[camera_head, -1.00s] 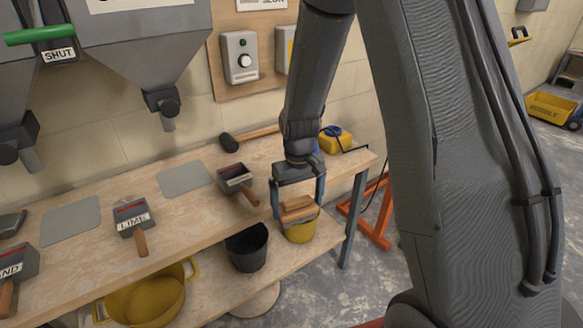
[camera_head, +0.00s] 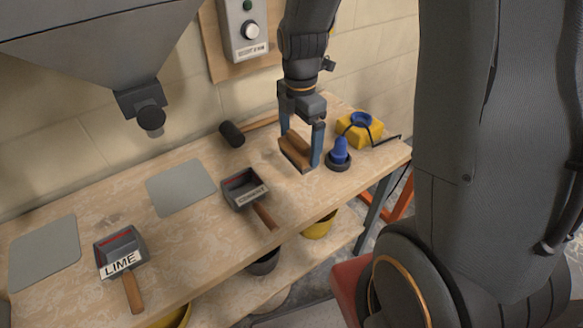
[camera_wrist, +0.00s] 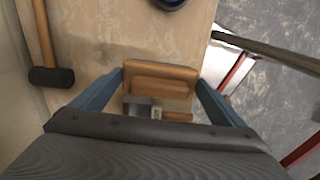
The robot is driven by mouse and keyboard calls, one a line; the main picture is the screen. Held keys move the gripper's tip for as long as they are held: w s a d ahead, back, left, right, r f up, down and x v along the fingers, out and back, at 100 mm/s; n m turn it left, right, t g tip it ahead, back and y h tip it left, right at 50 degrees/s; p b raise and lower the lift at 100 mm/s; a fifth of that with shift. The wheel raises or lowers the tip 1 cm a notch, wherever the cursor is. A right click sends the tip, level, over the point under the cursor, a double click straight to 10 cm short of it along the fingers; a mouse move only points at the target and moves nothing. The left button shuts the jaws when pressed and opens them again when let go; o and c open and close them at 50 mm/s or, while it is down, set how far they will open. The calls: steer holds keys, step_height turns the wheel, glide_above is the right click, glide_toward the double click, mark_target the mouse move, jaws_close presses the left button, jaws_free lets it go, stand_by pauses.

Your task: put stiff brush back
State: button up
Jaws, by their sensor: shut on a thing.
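The stiff brush (camera_head: 296,149) has a brown wooden block and handle. My gripper (camera_head: 302,151) is shut on it, one blue finger on each side. The brush is over the right part of the wooden bench (camera_head: 98,205), beside the blue-topped thing. I cannot tell whether it touches the bench top. In the wrist view the brush (camera_wrist: 160,78) sits level between the two fingers, and its bristles are hidden underneath.
A dark thing with a blue top (camera_head: 340,155) stands just right of the brush. A yellow and blue container (camera_head: 360,130) is behind it. A black mallet (camera_head: 232,134) lies at the back. The cement scoop (camera_head: 244,188) and lime scoop (camera_head: 120,252) lie left.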

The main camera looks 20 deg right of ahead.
steer(key=shift+w+f, duration=0.1)
steer(key=shift+w, duration=0.05)
steer(key=shift+f+p, duration=1.1)
steer(key=shift+f, duration=3.75)
steer(key=shift+f, duration=0.15)
steer(key=o, duration=0.7)
step_height(320, 180, up, 12)
steer(key=b, duration=0.2)
steer(key=shift+b, duration=0.4)
steer(key=shift+s+r+m, duration=0.3)
steer(key=shift+m, duration=0.3)
steer(key=s+m, duration=0.3)
steer(key=m, duration=0.3)
steer(key=s+m+t, duration=0.1)
steer(key=s+m, duration=0.1)
steer(key=m, duration=0.5)
steer(key=s+r+m, duration=0.1)
steer(key=s+m, duration=0.2)
steer(key=m, duration=0.4)
steer(key=shift+s+t, duration=0.3)
steer(key=shift+s, duration=0.05)
